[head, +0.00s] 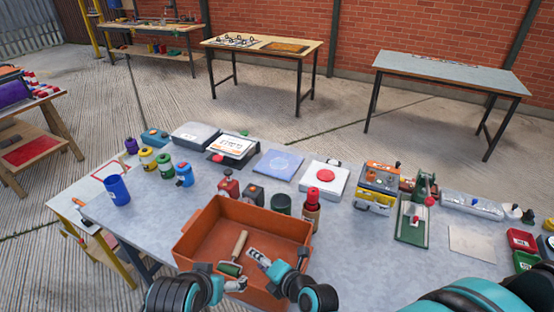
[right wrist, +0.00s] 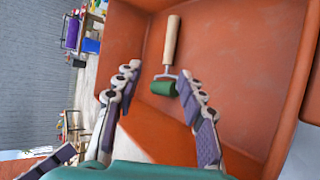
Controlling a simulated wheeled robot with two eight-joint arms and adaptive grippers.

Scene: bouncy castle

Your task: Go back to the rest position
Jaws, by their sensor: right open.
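My right gripper (head: 258,258) is over the orange bin and is open and empty. In the right wrist view its two fingers (right wrist: 158,82) are spread, with a green roller with a wooden handle (right wrist: 171,45) lying in the bin beyond them. In the head view the roller (head: 235,255) lies inside the orange bin (head: 205,222). My left gripper (head: 232,285) is low at the near left edge of the bin, partly hidden; its jaw state is unclear.
The grey table (head: 345,260) holds several items behind the bin: a blue cup (head: 117,190), a red-topped bottle (head: 312,208), a white pad with a red disc (head: 325,177) and an orange-grey case (head: 378,187). The table right of the bin is fairly clear.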

